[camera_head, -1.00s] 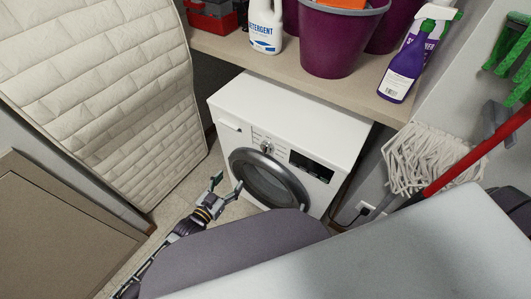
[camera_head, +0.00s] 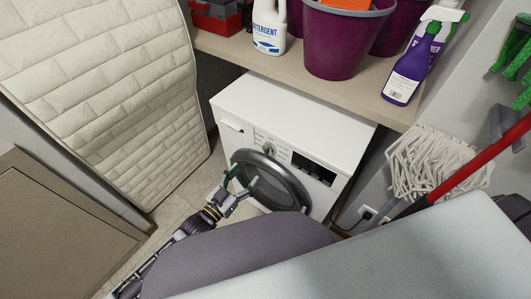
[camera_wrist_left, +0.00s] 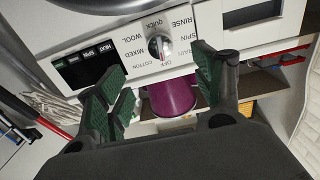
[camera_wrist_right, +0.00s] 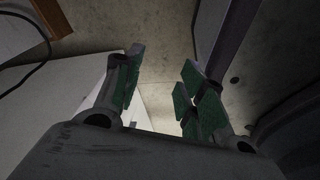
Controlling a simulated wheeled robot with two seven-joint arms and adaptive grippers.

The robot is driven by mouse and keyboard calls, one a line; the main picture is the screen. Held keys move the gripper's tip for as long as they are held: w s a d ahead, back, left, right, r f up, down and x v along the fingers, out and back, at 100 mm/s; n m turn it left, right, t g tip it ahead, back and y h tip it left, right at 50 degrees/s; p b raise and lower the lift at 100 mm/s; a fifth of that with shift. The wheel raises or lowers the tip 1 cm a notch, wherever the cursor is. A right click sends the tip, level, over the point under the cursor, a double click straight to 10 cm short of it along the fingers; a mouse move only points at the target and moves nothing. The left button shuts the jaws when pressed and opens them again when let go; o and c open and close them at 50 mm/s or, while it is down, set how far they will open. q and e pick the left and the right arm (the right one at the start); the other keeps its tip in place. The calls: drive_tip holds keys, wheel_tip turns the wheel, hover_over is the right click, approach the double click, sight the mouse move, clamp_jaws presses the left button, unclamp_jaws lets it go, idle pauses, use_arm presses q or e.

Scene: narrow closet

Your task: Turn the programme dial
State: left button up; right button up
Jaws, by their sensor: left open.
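The programme dial (camera_head: 268,149) is a round silver knob on the front panel of the white washing machine (camera_head: 300,112). In the left wrist view the dial (camera_wrist_left: 160,46) shows large, ringed by programme words such as QUICK, MIXED and SPIN. My left gripper (camera_head: 241,180) is open and empty in front of the machine, below and left of the dial in the head view. In its wrist view the fingers (camera_wrist_left: 160,72) stand apart, with the dial between and beyond them, not touching. My right gripper (camera_wrist_right: 160,78) is open and empty, seen only in its own wrist view.
The round door (camera_head: 268,183) is below the dial. A shelf (camera_head: 350,88) above holds a detergent bottle (camera_head: 269,27), purple buckets (camera_head: 338,45) and spray bottles (camera_head: 405,75). A quilted mattress (camera_head: 110,80) leans at left; a mop (camera_head: 435,165) stands at right.

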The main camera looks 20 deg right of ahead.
sight(266, 153)
use_arm(q)
drive_tip(key=x, duration=1)
drive_tip(key=shift+w+d+b, duration=0.15)
drive_tip(key=shift+b, duration=0.25)
drive_tip(key=shift+x, duration=0.95)
drive_tip(key=shift+w+d, duration=0.2)
drive_tip(key=shift+d, duration=0.05)
use_arm(e)
drive_tip(key=shift+w+a+r, duration=0.1)
drive_tip(key=shift+w+a, duration=0.2)
drive_tip(key=shift+w, duration=0.25)
drive_tip(key=shift+w+a+r, duration=0.1)
drive_tip(key=shift+w+a, duration=0.2)
drive_tip(key=shift+w, duration=0.2)
use_arm(q)
drive_tip(key=shift+c, duration=0.4)
drive_tip(key=c, duration=0.9)
